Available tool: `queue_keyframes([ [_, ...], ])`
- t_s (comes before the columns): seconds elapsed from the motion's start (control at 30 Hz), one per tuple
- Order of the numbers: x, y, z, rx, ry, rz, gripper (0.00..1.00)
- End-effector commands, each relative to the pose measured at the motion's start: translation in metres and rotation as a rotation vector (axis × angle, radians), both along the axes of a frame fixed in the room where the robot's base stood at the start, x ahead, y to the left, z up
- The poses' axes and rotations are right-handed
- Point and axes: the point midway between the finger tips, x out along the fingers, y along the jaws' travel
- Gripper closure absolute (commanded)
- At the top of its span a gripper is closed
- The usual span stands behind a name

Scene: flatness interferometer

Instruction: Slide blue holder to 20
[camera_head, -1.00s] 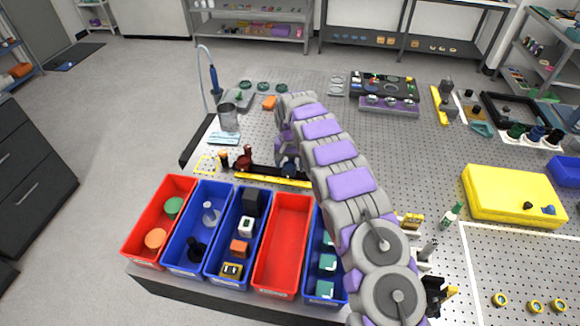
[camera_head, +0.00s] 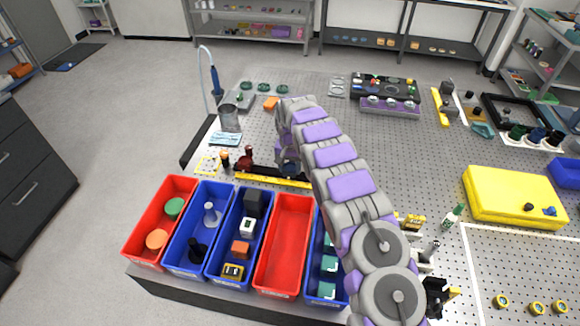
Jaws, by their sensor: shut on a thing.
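My gripper (camera_head: 289,165) is at the far end of my grey and purple arm, low over the black rail with the yellow scale (camera_head: 262,180). It is shut on a dark blue piece, the blue holder (camera_head: 289,169), which shows only in part below the gripper. A dark red holder (camera_head: 246,156) stands on the rail to the left, apart from the gripper. The numbers on the scale are too small to read. My arm hides the right end of the rail.
Red and blue bins (camera_head: 283,245) line the table's front edge, before the rail. A black and orange piece (camera_head: 224,160) stands at the rail's left. A metal cup (camera_head: 229,118) stands behind it. A yellow case (camera_head: 512,196) lies at the right.

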Motion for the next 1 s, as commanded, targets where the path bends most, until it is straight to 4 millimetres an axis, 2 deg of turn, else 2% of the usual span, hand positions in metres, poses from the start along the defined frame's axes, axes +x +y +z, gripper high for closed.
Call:
queue_keyframes([
  [0.03,-0.001,0.000,-0.001,0.000,0.003,0.001,0.78],
  [0.27,-0.001,0.000,-0.001,0.000,0.004,0.001,1.00],
  [0.63,-0.005,-0.014,-0.001,-0.002,0.010,0.002,1.00],
  [0.87,-0.005,-0.013,-0.002,-0.001,0.008,0.002,1.00],
  [0.9,-0.005,-0.013,-0.002,-0.001,0.008,0.002,0.45],
  [1.0,-0.005,-0.014,-0.002,-0.001,0.006,0.002,0.35],
])
